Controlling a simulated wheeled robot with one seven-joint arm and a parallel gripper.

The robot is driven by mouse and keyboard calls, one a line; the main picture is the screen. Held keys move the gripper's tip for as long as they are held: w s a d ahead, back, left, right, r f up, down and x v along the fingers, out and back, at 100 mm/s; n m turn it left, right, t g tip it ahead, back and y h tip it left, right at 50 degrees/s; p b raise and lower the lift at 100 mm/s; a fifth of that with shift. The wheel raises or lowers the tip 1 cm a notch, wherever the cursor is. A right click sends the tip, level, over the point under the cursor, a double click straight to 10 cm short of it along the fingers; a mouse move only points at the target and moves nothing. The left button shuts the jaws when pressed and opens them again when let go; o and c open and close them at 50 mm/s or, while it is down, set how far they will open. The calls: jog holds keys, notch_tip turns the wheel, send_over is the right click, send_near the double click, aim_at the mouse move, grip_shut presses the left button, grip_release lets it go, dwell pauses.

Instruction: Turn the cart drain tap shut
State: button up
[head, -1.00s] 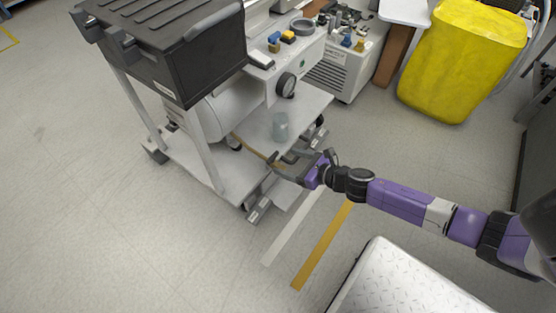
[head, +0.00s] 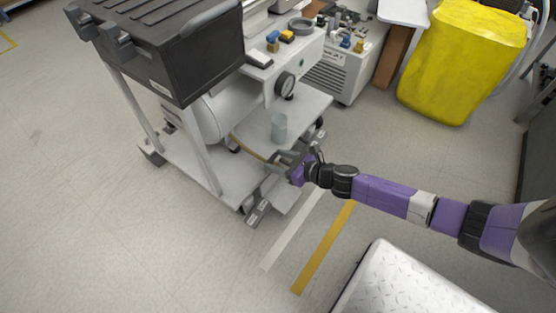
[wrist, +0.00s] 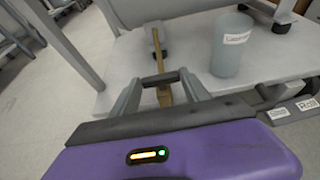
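The drain tap shows in the wrist view as a dark crossbar handle (wrist: 160,78) on a thin brass-coloured pipe (wrist: 157,45). The handle lies across the pipe. My gripper (wrist: 159,76) has its two grey fingers spread, one on each side of the handle, with their tips close to its ends. I cannot tell whether they touch it. In the head view my gripper (head: 275,162) is low at the cart's near right edge and hides the tap. The grey-white cart (head: 170,165) carries a compressor tank (head: 207,115).
A translucent labelled cup (head: 279,127) stands on the cart's lower shelf, just right of the pipe in the wrist view. Grey labelled pedals (head: 258,213) stick out at the cart's front. A yellow bin (head: 460,60) is behind. Open floor lies at the left.

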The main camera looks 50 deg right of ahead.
aim_at(269, 161)
jog(key=c, duration=0.3)
jog(key=shift+c, duration=0.2)
